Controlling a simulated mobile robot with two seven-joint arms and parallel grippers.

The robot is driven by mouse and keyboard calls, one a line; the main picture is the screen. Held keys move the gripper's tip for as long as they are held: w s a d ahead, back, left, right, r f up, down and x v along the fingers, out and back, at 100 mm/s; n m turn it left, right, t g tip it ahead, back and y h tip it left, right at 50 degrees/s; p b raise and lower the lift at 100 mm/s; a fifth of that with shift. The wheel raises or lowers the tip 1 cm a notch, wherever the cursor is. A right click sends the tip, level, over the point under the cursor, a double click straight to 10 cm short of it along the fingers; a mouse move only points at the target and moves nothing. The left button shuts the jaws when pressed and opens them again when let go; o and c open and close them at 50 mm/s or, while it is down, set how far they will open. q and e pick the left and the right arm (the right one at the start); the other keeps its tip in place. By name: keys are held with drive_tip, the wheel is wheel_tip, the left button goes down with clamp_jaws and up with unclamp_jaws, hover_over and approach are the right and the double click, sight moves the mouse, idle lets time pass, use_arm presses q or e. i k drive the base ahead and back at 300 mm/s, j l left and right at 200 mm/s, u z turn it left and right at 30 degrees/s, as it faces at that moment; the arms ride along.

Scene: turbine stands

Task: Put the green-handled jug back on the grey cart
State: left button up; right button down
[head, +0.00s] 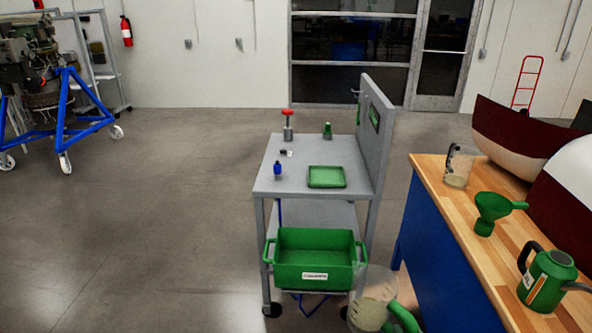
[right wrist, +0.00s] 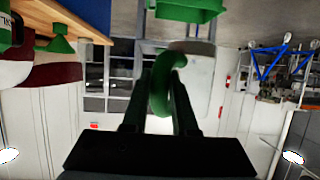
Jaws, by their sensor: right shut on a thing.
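The green-handled jug (head: 372,302) is a clear jug with pale contents, low in the head view, in front of the grey cart and apart from its top. Its green handle (head: 404,318) points to the lower right. In the right wrist view, my right gripper (right wrist: 162,98) is shut on the green handle (right wrist: 160,82), with the pale jug body (right wrist: 196,72) beyond. The grey cart (head: 262,183) has a flat top, a back panel and a lower shelf. My left gripper is in neither view.
On the cart top are a green tray (head: 327,177), a red-topped item (head: 288,124), a blue item (head: 277,169) and a small green item (head: 327,131). A green bin (head: 315,272) sits low at the front. The wooden bench (head: 440,190) at right holds a black-handled jug (head: 457,168), funnel (head: 490,212) and can (head: 546,280).

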sight(327, 153)
drive_tip(key=i+u, duration=0.75)
drive_tip(key=i, duration=0.2)
drive_tip(key=i+u, duration=0.35)
drive_tip(key=i, duration=0.75)
drive_tip(key=i+j+z, duration=0.1)
drive_tip(key=i+z, duration=0.4)
drive_tip(key=i, duration=0.6)
drive_tip(key=i+z, duration=0.15)
drive_tip(key=z, duration=1.2)
